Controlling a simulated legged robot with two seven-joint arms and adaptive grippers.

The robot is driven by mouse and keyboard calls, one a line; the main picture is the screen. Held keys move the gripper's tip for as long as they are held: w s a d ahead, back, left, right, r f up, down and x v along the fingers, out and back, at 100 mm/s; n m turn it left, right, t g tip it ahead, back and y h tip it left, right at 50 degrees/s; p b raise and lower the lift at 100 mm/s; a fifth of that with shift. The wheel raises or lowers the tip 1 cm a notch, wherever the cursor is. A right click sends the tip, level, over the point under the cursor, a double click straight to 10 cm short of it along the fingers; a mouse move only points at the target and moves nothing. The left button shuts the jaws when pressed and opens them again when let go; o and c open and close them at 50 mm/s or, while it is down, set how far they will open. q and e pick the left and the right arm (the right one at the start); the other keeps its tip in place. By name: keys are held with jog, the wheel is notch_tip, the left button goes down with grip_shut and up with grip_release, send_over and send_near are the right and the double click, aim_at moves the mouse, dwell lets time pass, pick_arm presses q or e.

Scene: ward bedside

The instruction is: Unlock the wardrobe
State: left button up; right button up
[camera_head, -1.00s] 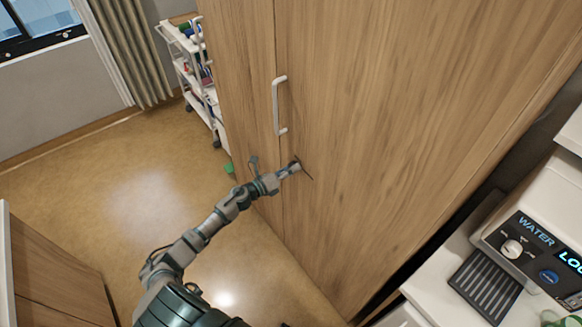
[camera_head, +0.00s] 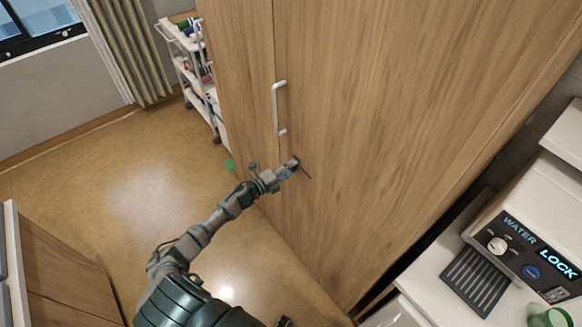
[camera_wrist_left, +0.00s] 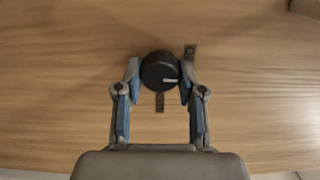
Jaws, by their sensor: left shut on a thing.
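The wooden wardrobe (camera_head: 390,120) fills the middle of the head view, its doors closed, with a white bar handle (camera_head: 277,108). My left gripper (camera_head: 292,164) is at the door below and right of the handle. In the left wrist view, its two blue-padded fingers are shut on a round black lock knob (camera_wrist_left: 160,71) with a short white mark pointing right. Small dark plates show beside and below the knob. A small dark piece at the bottom edge of the head view may be part of my right gripper; its jaws cannot be made out.
A white trolley (camera_head: 190,62) with bottles stands behind the wardrobe's left side. A water dispenser (camera_head: 530,250) with a green cup (camera_head: 548,317) is at the right. A wooden cabinet (camera_head: 55,265) is at lower left. The floor (camera_head: 130,200) between is mostly clear.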

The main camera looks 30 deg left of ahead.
pick_arm(q)
jog(key=shift+w+a+r+n, duration=0.15)
jog(key=shift+a+n, duration=0.1)
jog(key=shift+n, duration=0.15)
jog(key=o, duration=1.1)
jog(key=shift+f, duration=0.2)
jog(key=shift+a+f, duration=0.1)
jog(key=shift+a, duration=0.05)
jog(key=v, duration=1.2)
jog(key=shift+f, duration=0.1)
